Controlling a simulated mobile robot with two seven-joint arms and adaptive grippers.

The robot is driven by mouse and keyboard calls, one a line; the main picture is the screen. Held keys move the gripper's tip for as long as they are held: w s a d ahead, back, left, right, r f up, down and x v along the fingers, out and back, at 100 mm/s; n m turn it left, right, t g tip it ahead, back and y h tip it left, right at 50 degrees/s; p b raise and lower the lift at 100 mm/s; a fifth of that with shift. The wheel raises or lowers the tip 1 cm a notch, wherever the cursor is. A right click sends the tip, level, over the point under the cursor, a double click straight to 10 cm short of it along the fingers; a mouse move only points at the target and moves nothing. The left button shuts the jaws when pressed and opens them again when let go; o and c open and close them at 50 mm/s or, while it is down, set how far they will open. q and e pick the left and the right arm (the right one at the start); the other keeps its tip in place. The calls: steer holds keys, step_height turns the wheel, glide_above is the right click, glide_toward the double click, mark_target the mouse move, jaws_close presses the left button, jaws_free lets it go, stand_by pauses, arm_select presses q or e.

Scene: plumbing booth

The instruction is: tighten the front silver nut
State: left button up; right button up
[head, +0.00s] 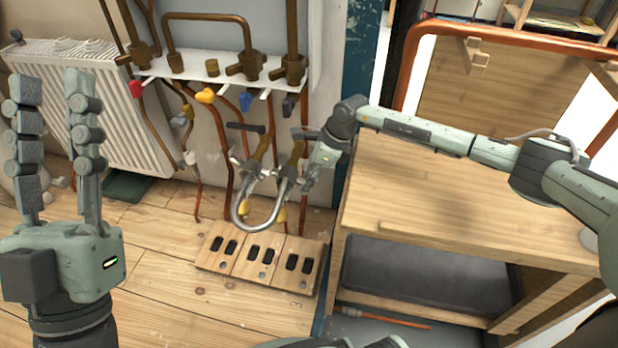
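A U-shaped silver pipe (257,226) hangs below two brass pipe ends in the middle of the head view. The silver nuts sit near the tops of its two legs, the front one around the right leg, small and partly covered by my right gripper (291,176). That gripper reaches in from the right, its fingers beside the right leg. I cannot tell whether they touch the nut or how far they are closed. My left gripper (53,100) is at the far left with its two fingers raised and apart, empty, away from the pipe.
A white manifold (220,77) with brass pipes and colored valves is on the wall above. A white radiator (75,100) stands at left. A wooden panel (262,264) with black slots lies below the U-pipe. A wooden workbench (450,200) fills the right side.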

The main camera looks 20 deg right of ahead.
steer(key=v, duration=1.2)
steer(key=shift+d, duration=0.1)
